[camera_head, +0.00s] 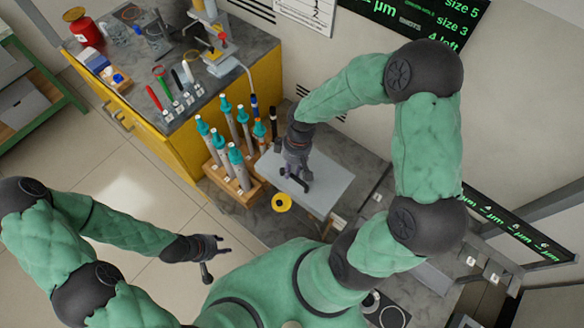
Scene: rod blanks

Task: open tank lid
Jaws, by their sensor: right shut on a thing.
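The tank lid (328,192) is a flat light grey plate in the middle of the head view, on the low work surface in front of me. My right gripper (297,182) reaches down over the lid's left part and is shut on its handle, which the fingers mostly hide. The lid looks about flat; I cannot tell whether it is raised, and the inside of the tank is hidden. My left gripper (222,245) is away to the lower left, above the floor, with its fingers apart and nothing between them.
A wooden rack (237,181) of grey, teal-topped rods stands close left of the lid. A yellow bench (168,140) with a red can (84,28) and tools is at upper left. Open floor lies left.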

